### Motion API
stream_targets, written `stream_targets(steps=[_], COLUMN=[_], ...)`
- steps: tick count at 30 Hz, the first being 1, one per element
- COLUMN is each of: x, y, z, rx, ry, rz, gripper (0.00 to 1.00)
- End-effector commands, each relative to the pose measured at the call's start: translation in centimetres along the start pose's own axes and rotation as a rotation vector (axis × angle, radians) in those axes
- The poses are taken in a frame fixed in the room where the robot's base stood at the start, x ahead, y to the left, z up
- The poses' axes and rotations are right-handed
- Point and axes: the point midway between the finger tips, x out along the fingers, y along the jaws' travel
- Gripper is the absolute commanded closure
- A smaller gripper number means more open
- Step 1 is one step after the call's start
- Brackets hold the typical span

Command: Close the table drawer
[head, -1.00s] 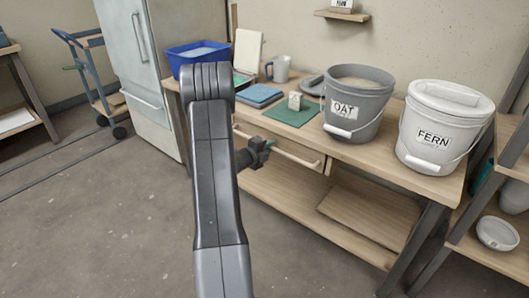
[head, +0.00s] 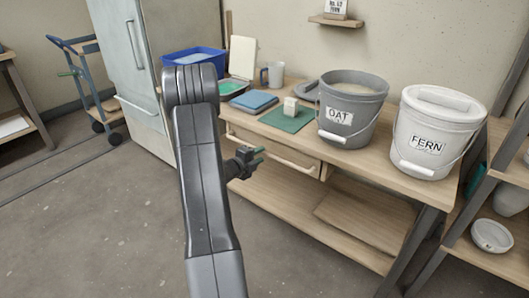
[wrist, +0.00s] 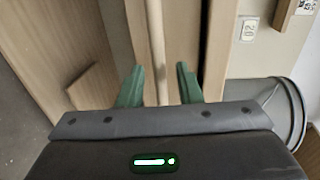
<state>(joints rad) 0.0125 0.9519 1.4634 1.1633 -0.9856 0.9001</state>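The table drawer (head: 292,158) is set under the top of the wooden table, with a long pale bar handle (head: 272,152) along its front. How far it stands out is hard to tell. My gripper (head: 259,155) is at the left part of the handle, in front of the drawer. In the wrist view, my gripper's two green fingertips (wrist: 158,82) are apart, and the handle bar (wrist: 156,45) runs between them, with a gap on each side. The drawer front (wrist: 182,35) lies just behind the bar. My arm hides part of the table's left end.
On the tabletop (head: 385,167) stand a grey OAT bucket (head: 350,110), a white FERN bucket (head: 432,130), a blue tub (head: 196,60) and a mug (head: 273,75). A lower shelf (head: 300,215) lies below the drawer. A fridge (head: 135,60) is at left. The floor in front is clear.

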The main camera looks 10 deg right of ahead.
Motion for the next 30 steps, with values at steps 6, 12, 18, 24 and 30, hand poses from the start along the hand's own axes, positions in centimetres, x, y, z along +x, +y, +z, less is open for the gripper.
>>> stream_targets(steps=[6,12,18,24,30], x=[-5.2,-8.2,-9.3,-9.3,-8.7], y=[-0.1,0.0,0.1,0.1,0.2], z=[0.1,0.1,0.0,0.0,0.0], rx=[-0.002,-0.002,-0.001,-0.001,0.000], ry=[-0.004,-0.002,-0.001,-0.001,0.001], rz=[0.002,0.003,0.003,0.003,0.002], gripper=[0.68,0.68,0.68,0.68,0.68])
